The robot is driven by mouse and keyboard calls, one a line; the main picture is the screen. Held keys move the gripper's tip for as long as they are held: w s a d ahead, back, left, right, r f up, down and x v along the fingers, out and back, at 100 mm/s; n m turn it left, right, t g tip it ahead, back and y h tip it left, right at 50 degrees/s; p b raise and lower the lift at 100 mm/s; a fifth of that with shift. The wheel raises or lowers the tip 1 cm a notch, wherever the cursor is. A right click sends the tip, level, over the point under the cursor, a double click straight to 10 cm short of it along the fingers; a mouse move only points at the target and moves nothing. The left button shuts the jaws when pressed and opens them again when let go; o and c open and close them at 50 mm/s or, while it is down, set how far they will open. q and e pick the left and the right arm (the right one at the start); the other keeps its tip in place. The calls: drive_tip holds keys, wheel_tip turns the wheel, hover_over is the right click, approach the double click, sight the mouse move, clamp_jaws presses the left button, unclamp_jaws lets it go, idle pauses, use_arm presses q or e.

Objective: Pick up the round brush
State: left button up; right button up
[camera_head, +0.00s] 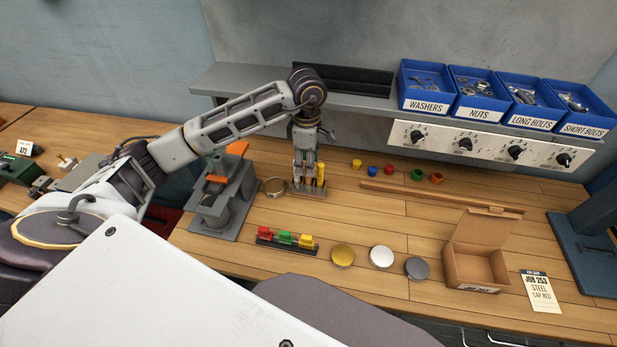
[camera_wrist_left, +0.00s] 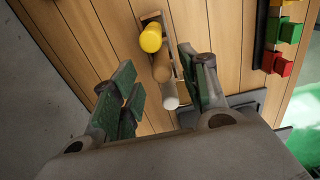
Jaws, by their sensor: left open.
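A small rack (camera_head: 309,192) stands on the bench, holding a few upright handles. One is a yellow handle (camera_head: 320,172); it also shows end-on in the left wrist view (camera_wrist_left: 151,40). Beside it in that view are a tan handle (camera_wrist_left: 161,71) and a pale-tipped one (camera_wrist_left: 170,99). I cannot tell which of them is the round brush, as any bristles are hidden. My left gripper (camera_head: 306,160) points down over the rack. Its green-padded fingers (camera_wrist_left: 160,95) are open, apart on either side of the handles, with nothing visibly gripped. My right gripper is not in view.
A grey press (camera_head: 228,190) stands close left of the rack and a round tin (camera_head: 274,187) lies between them. Colored clips on a strip (camera_head: 286,240), three round lids and an open cardboard box (camera_head: 478,262) are nearer. Blue bins (camera_head: 428,88) sit on the shelf behind.

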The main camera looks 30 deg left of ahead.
use_arm(q)
drive_tip(key=shift+f, duration=0.15)
drive_tip(key=shift+s+d+f+p, duration=0.1)
drive_tip(key=shift+d+f+p, duration=0.1)
drive_tip(key=shift+f+p, duration=0.7)
drive_tip(key=shift+f, duration=1.55)
clamp_jaws()
